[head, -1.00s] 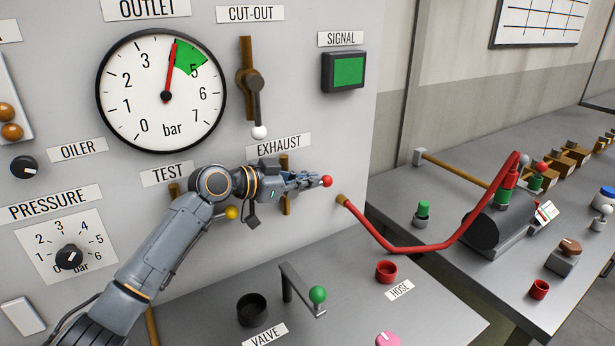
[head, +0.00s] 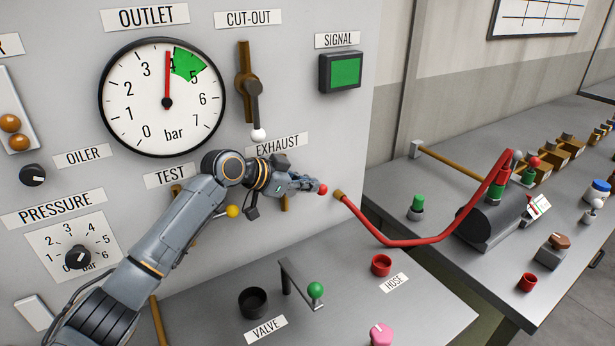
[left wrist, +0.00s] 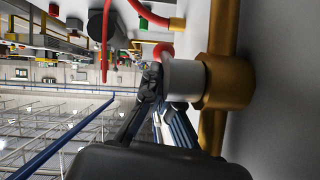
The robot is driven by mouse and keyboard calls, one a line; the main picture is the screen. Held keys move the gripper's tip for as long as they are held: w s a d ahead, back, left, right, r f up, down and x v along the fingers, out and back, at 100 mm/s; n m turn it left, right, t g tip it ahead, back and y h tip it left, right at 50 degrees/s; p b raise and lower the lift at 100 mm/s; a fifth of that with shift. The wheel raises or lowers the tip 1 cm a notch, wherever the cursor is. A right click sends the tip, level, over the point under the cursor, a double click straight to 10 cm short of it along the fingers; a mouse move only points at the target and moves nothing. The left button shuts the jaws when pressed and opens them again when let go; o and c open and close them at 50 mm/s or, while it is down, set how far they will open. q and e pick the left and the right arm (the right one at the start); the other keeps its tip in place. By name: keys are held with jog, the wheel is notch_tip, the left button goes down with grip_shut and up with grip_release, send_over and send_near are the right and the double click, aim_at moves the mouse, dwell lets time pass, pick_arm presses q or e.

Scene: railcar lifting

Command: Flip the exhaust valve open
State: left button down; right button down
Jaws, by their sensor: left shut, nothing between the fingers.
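The exhaust valve is on the grey panel under the EXHAUST label (head: 279,145). Its brass pipe (head: 284,203) is mostly hidden behind my left gripper. Its handle ends in a red knob (head: 323,189), which points out to the right. My left gripper (head: 313,185) is shut and empty, with its fingertips right beside the red knob; I cannot tell whether they touch. In the left wrist view the brass valve body (left wrist: 225,82) and a grey cylindrical part (left wrist: 185,79) are close up beside the dark fingers (left wrist: 150,88). My right gripper is not in view.
The outlet gauge (head: 163,98) needle points near 4. The cut-out lever (head: 255,105) hangs above, and the yellow-tipped test lever (head: 232,211) is under my arm. A red hose (head: 400,243) runs right. A green-knobbed valve lever (head: 315,291) stands on the bench below.

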pick_arm(q)
jog(key=shift+p, duration=0.35)
jog(key=shift+f+g+y+p, duration=0.5)
jog(key=shift+y+p, duration=0.1)
jog(key=shift+y, duration=0.1)
